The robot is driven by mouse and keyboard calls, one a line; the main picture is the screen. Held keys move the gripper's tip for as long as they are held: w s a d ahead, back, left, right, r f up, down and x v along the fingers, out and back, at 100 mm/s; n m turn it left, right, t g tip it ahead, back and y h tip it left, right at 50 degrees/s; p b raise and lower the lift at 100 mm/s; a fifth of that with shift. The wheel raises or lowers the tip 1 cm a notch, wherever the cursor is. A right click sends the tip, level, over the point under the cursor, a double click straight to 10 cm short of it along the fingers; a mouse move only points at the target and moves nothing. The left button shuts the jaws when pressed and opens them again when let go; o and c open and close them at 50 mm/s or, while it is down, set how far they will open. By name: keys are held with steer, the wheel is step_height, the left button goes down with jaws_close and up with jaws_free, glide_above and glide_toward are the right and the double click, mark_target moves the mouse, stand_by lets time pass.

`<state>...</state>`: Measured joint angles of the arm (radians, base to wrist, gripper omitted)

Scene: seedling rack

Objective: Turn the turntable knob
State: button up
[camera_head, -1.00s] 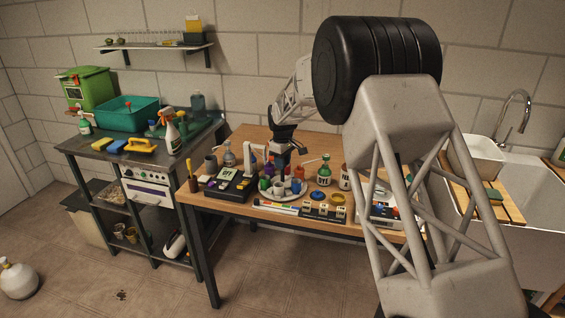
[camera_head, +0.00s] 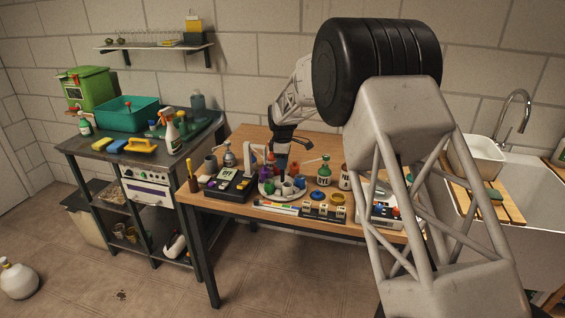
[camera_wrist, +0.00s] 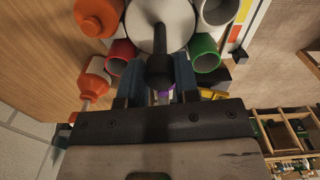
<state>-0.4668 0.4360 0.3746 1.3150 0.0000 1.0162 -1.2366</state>
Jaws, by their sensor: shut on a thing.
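The turntable (camera_head: 300,190) is a light round plate on the wooden table, with coloured pots and bottles standing around its rim. In the wrist view its pale disc (camera_wrist: 176,22) shows at the top. A dark knob (camera_wrist: 159,70) on a stem rises from its centre. My gripper (camera_head: 282,168) points down over the turntable. In the wrist view the two blue fingers of my gripper (camera_wrist: 159,78) are on either side of the knob and shut on it. The lower part of the fingers is partly hidden by the knob.
Orange bottles (camera_wrist: 95,78), a red cup (camera_wrist: 122,53) and a green cup (camera_wrist: 204,54) stand close around my fingers. A black device (camera_head: 232,185) is left of the turntable. A green-topped bottle (camera_head: 324,172) stands to its right. Small labelled blocks (camera_head: 324,210) lie in front.

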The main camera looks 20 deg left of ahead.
steer(key=o, duration=0.9)
steer(key=shift+r, duration=3.9)
